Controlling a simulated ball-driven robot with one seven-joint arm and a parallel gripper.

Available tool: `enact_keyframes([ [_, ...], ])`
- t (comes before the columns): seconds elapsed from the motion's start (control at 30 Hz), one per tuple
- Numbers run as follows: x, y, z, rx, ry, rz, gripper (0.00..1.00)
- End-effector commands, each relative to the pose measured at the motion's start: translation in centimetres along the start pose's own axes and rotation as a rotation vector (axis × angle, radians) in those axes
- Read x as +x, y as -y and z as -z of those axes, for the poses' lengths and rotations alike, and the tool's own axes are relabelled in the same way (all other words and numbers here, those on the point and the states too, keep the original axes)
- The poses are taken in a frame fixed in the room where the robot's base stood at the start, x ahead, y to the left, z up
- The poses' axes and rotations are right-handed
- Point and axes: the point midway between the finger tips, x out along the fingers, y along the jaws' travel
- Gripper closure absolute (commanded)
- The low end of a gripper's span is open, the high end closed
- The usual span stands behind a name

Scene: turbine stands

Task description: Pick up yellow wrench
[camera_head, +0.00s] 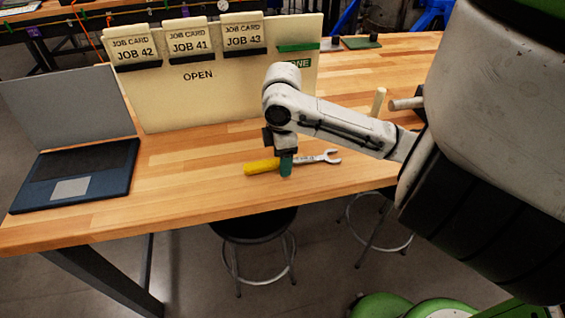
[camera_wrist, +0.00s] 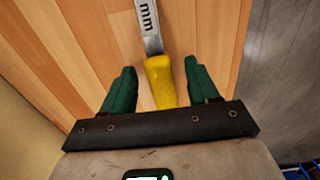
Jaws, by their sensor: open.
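The wrench has a yellow handle (camera_head: 261,167) and a silver open-ended head (camera_head: 328,157). It lies flat on the wooden table (camera_head: 190,190), near its front edge, with the head to the right. My gripper (camera_head: 286,172) points down over the wrench, and its green finger hides part of the wrench's middle in the head view. In the wrist view my gripper (camera_wrist: 161,90) is open, with one green finger on each side of the yellow handle (camera_wrist: 161,82). Both fingers appear apart from the handle. The handle's near end is hidden behind the gripper body.
An open laptop (camera_head: 75,178) stands at the left of the table. A board (camera_head: 225,85) with job cards stands upright behind the wrench. A wooden peg (camera_head: 378,102) stands to the right, behind my arm. Stools (camera_head: 255,225) stand below the table's front edge.

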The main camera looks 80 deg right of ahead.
Motion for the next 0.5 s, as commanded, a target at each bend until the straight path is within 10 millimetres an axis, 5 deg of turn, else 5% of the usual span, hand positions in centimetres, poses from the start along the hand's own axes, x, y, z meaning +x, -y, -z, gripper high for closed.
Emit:
enact_keyframes([
  [0.5, -0.03, 0.01, 0.01, 0.0, 0.0, 0.0, 0.88],
])
